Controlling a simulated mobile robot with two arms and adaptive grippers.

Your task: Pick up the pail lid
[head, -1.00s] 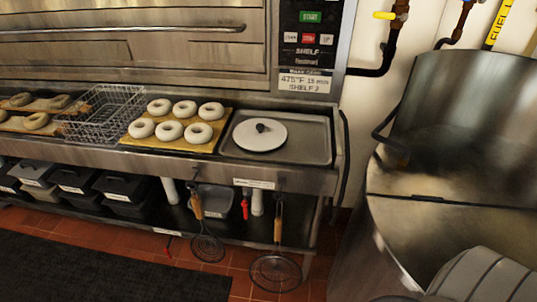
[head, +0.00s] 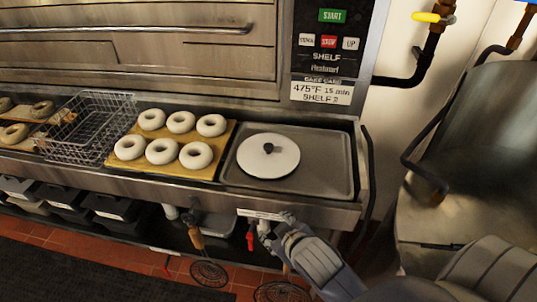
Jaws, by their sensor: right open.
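My right gripper (head: 270,222) is low at the counter's front edge, below the tray and apart from the lid. It is small in view, and nothing shows between its fingers. My left gripper is not in view.
A wooden board (head: 220,160) with several pale bagels sits left of the tray. A wire basket (head: 90,130) stands farther left. A large metal kettle (head: 470,170) is at the right. Strainers hang below the counter front.

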